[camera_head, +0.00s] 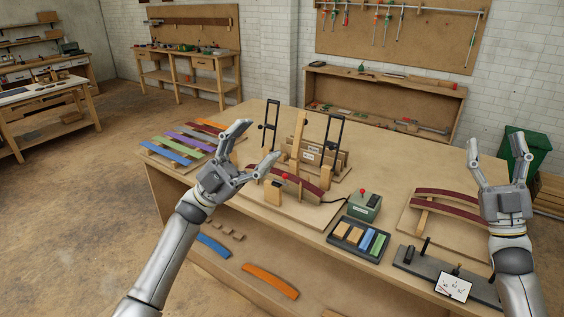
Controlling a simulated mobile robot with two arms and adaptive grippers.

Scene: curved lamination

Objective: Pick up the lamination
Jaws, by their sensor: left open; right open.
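A dark red curved lamination (300,177) sits in a wooden fixture at the middle of the workbench in the head view. Two similar dark red curved strips (447,194) lie on a wooden stand at the right; I cannot tell which piece the task names. My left gripper (257,142) is open and empty, just left of the middle fixture and raised above the bench. My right gripper (496,146) is open and empty, pointing up, beside the right-hand strips. Its hand and wrist hide their right ends.
The workbench (390,160) carries black clamps (333,142), a green control box (362,204), a tray of coloured blocks (358,238) and a gauge (454,286). Coloured slats (186,143) lie at the left. Orange (270,281) and blue (213,245) curved pieces lie lower down.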

